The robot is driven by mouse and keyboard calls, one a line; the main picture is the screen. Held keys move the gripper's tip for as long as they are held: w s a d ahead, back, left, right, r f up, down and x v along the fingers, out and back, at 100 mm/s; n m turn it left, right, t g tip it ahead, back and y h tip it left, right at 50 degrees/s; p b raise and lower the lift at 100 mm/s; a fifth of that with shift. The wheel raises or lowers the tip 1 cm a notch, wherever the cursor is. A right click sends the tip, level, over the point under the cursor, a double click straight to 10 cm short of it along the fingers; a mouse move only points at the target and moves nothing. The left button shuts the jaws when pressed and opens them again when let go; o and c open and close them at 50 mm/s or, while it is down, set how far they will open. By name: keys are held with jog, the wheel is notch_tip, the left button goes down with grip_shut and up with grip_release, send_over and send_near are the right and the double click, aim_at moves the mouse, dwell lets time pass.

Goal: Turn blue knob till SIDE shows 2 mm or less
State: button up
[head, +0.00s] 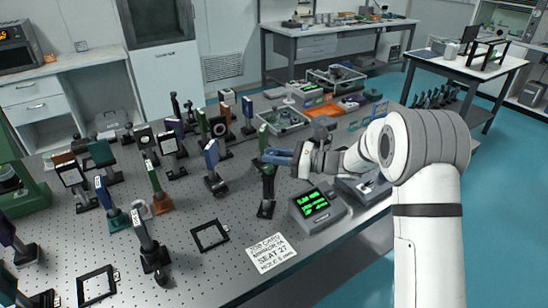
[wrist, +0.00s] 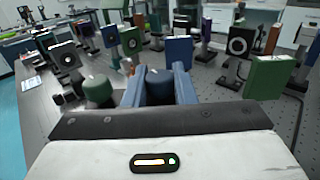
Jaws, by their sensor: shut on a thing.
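My gripper (wrist: 158,90) has blue fingers, one on each side of the dark blue knob (wrist: 159,78) in the wrist view, and is shut on it. A pale mark shows on top of the knob. A green knob (wrist: 98,90) stands just left of the fingers, apart from them. In the head view my gripper (head: 277,157) reaches from the right to a dark green mount on a post (head: 267,185); there the blue knob is hard to tell from the fingers. The readout box (head: 317,204) has green lines of text, too small to read surely.
Several mounted optics crowd the perforated table, including a blue plate (head: 212,155) left of my gripper. Empty black frames (head: 210,235) and a printed card (head: 270,253) lie near the front. A green plate (wrist: 270,77) stands right in the wrist view.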

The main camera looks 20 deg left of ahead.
jog(key=m+t+b, duration=0.1)
jog(key=t, duration=0.1)
jog(key=m+t+b, duration=0.2)
jog(key=t, duration=0.1)
jog(key=shift+f+m+t+h, duration=0.15)
jog(key=shift+m+t+h, duration=0.15)
jog(key=shift+m+t+h+b, duration=0.3)
jog(key=shift+m+t+b, duration=0.4)
jog(key=shift+t+b, duration=0.35)
jog(key=shift+r, duration=0.2)
jog(key=o, duration=0.9)
jog(key=shift+o, duration=0.2)
jog(key=b+v, duration=0.1)
jog(key=v, duration=0.6)
jog(key=shift+s+d, duration=0.2)
jog(key=shift+d, duration=0.15)
